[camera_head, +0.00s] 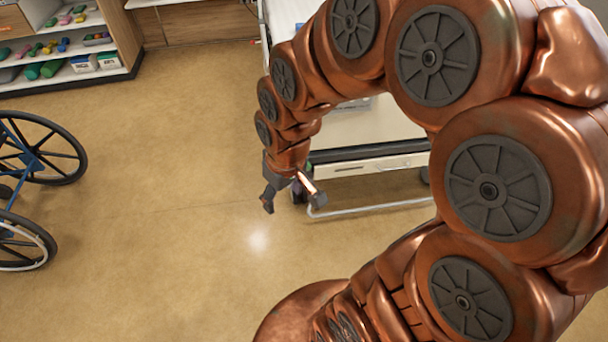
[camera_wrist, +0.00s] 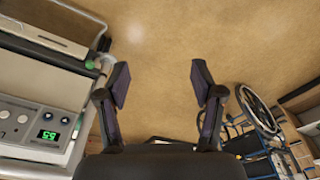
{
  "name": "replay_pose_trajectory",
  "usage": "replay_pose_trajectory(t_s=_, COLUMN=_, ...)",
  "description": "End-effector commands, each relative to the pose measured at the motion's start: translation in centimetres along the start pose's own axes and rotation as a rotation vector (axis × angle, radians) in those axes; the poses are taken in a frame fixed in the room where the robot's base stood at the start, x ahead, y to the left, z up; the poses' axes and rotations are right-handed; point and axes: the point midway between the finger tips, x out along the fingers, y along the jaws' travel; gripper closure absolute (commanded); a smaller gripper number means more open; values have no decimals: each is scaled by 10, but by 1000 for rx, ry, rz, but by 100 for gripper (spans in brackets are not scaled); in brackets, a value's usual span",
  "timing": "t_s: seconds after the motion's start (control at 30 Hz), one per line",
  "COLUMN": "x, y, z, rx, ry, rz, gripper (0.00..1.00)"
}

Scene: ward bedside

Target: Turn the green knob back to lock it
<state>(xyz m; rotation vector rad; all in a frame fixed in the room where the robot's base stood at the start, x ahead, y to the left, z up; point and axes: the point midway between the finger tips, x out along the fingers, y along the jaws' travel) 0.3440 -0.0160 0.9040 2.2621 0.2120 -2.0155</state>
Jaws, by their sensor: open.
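In the head view, my gripper (camera_head: 293,202) hangs low beside the near left end of a white wheeled unit (camera_head: 365,127). My arm hides much of that unit.
A wheelchair (camera_head: 45,155) stands at the left and also shows in the wrist view (camera_wrist: 262,112). A shelf unit (camera_head: 125,40) with colourful items is at the back left. A pale rail (camera_head: 370,208) runs low along the white unit. The floor (camera_head: 165,190) between is clear.

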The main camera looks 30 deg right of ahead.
Motion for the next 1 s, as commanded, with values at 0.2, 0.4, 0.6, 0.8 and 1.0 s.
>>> replay_pose_trajectory(t_s=0.2, x=81, y=16, z=-64, rx=-71, ry=159, rz=-33, gripper=33)
replay_pose_trajectory(t_s=0.4, x=143, y=29, z=-117, rx=-111, ry=327, rz=-57, gripper=33)
replay_pose_trajectory(t_s=0.6, x=200, y=44, z=-163, rx=-121, ry=505, rz=-74, gripper=33)
replay_pose_trajectory(t_s=0.8, x=252, y=66, z=-199, rx=-93, ry=689, rz=-70, gripper=33)
replay_pose_trajectory(t_s=1.0, x=296, y=96, z=-223, rx=-33, ry=876, rz=-35, gripper=33)
